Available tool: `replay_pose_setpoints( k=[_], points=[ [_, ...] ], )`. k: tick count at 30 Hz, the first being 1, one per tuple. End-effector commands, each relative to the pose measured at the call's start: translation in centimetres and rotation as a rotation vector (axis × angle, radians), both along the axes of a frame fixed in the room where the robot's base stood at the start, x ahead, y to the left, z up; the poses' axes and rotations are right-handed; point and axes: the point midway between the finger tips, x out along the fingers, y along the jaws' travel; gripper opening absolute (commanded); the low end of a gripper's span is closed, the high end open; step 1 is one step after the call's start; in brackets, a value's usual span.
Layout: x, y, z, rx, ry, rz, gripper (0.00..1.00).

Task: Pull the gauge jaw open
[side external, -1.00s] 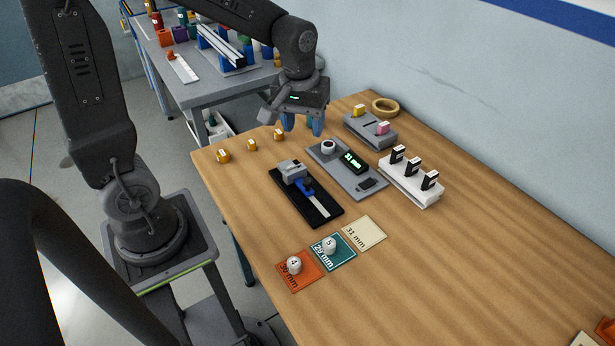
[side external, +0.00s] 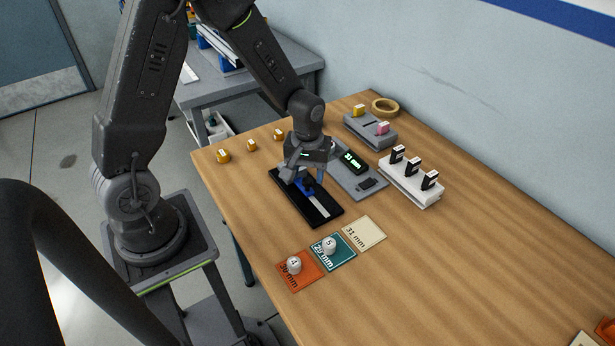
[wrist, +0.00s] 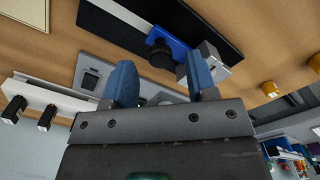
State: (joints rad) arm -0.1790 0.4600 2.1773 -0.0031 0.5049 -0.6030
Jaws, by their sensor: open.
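The gauge (side external: 325,208) lies on the wooden table as a black base with a pale metal rail and a blue sliding jaw. In the wrist view the blue jaw (wrist: 172,42) with its round black knob (wrist: 161,55) shows beyond my fingers, beside the grey fixed block (wrist: 207,62). My gripper (side external: 303,180) is over the jaw end of the gauge and hides most of the fixed block in the side view. In the wrist view its two blue fingertips (wrist: 162,80) stand apart with nothing held between them. I cannot tell whether a finger touches the jaw.
A grey plate with a green-lit display (side external: 352,161) lies just behind the gauge. A white rack (side external: 411,182) with black clips stands to its right. Orange, teal and cream cards (side external: 364,233) lie in front, two bearing white numbered pieces. Several yellow pieces (side external: 223,156) sit at the left.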

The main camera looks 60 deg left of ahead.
Motion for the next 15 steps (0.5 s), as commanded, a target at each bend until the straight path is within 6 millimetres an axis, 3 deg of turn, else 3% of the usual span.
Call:
replay_pose_setpoints(
  k=[6,15],
  points=[
    [0.0,0.0,-1.7,0.000,0.000,0.000,0.52],
    [0.0,0.0,-1.9,0.000,-0.001,0.000,0.52]
  ],
)
